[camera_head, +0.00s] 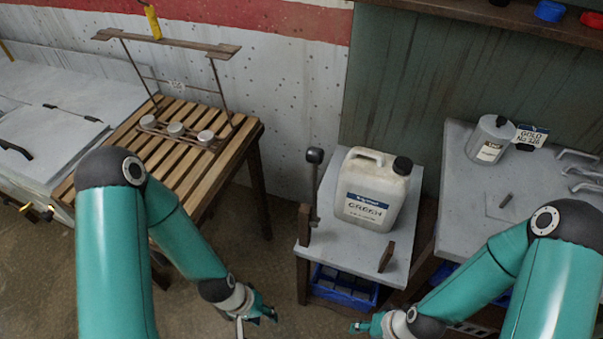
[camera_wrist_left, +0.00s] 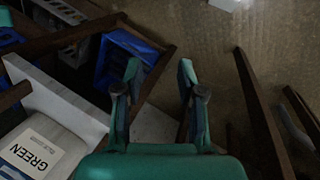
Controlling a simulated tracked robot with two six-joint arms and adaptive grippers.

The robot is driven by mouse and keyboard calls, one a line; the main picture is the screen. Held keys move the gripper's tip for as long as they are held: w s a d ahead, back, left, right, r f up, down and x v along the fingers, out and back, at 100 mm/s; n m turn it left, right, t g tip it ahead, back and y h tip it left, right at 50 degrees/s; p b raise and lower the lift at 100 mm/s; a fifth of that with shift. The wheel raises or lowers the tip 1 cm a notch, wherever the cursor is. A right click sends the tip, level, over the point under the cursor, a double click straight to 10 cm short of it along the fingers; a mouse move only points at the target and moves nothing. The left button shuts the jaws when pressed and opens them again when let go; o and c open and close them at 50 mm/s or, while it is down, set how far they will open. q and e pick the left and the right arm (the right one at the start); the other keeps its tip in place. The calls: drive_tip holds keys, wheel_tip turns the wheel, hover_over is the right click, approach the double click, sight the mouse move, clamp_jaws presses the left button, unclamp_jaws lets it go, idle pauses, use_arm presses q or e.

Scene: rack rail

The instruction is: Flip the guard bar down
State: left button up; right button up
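A thin dark bar with a rounded grey end, which looks like the guard bar (camera_head: 314,188), stands upright at the left front of a small grey-topped stand (camera_head: 340,262). Its foot is at a brown bracket (camera_head: 304,224); a second brown bracket (camera_head: 387,257) stands at the right front. A white jug labelled GREEN (camera_head: 374,188) stands behind and between them; its label also shows in the left wrist view (camera_wrist_left: 35,150). My left gripper (camera_head: 266,310) is open and empty, low in front of the stand's left side, apart from the bar. My right gripper (camera_head: 362,327) is low at the bottom edge; its opening is unclear.
A blue crate (camera_head: 343,288) sits under the stand. A slatted wooden table (camera_head: 165,170) with a wire frame and white cups is at left. A grey table (camera_head: 470,200) with a can (camera_head: 490,140) is at right. Bare floor lies between the slatted table and stand.

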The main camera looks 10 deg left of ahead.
use_arm(q)
drive_tip(key=shift+w+a+f+n+b, duration=0.15)
drive_tip(key=shift+a+n+b, duration=0.2)
drive_tip(key=shift+a, duration=0.2)
drive_tip(key=shift+c, duration=1.3)
drive_tip(key=shift+a+n+g+b, duration=0.25)
drive_tip(key=shift+n+g+b, duration=0.15)
drive_tip(key=shift+g, duration=0.1)
drive_tip(key=shift+c, duration=1.2)
drive_tip(key=w+r+n+h+b, duration=0.1)
drive_tip(key=w+r+h, duration=0.1)
drive_tip(key=r+h, duration=0.1)
drive_tip(key=w+d+r+n+h+b, duration=0.1)
drive_tip(key=r, duration=0.1)
drive_tip(key=shift+w+n+b, duration=0.3)
drive_tip(key=shift+n, duration=0.05)
clamp_jaws()
drive_tip(key=w+a+r+t+h+b, duration=0.1)
drive_tip(key=w+a+r+t+h, duration=0.1)
drive_tip(key=r, duration=0.7)
drive_tip(key=w+a+r+n+t+h+b, duration=0.1)
drive_tip(key=w+a+r+t+h+b, duration=0.1)
drive_tip(key=w+r, duration=0.6)
drive_tip(key=w+a+r+t+h+b, duration=0.1)
drive_tip(key=w+a+r+t+h, duration=0.2)
drive_tip(key=r, duration=0.7)
drive_tip(key=w+t+h, duration=0.2)
drive_tip(key=t, duration=0.2)
drive_tip(key=shift+a+t, duration=0.15)
drive_tip(key=shift+t, duration=0.15)
